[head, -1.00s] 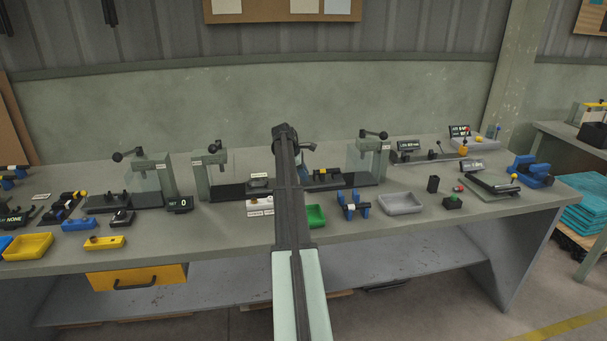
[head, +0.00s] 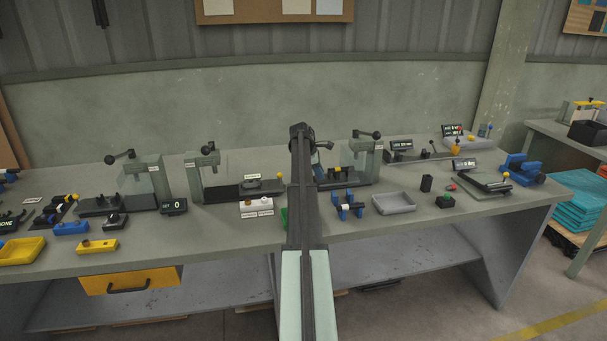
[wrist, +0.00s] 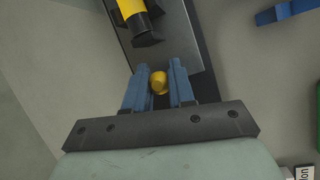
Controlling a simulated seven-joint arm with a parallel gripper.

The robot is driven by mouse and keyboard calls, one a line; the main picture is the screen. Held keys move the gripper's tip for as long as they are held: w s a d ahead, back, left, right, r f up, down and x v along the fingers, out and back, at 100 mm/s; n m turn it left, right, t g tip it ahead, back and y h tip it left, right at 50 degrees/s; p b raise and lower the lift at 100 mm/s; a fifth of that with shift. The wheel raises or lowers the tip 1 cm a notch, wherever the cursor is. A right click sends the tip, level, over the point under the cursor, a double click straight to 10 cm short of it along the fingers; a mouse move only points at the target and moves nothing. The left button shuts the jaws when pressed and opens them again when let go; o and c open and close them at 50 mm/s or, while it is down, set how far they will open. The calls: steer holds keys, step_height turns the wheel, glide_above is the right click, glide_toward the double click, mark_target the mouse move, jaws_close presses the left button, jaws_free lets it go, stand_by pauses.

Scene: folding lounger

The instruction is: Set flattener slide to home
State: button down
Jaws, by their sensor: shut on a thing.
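In the wrist view, my gripper (wrist: 158,85) has its two blue fingers on either side of a round yellow knob (wrist: 159,82) and is shut on it. The knob stands over a dark slide rail (wrist: 208,75). A yellow and black part (wrist: 137,20) is just beyond the knob on a grey plate. In the head view, my arm hides the fingertips and the knob. The right-hand press station (head: 366,155) stands just right of my arm, with part of its dark base (head: 350,180) showing. I cannot read a label naming the flattener.
Another station (head: 195,178) with a yellow knob (head: 281,176) stands left of my arm. A blue fixture (head: 348,204) and a grey tray (head: 394,203) lie to the right. A green tray (head: 284,218) is mostly hidden by my arm.

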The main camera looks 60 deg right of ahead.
mark_target(329, 169)
steer(key=s+d, duration=0.3)
steer(key=shift+s+d, duration=0.1)
steer(key=c, duration=1)
jaws_free()
steer(key=v, duration=1.3)
steer(key=shift+r, duration=0.35)
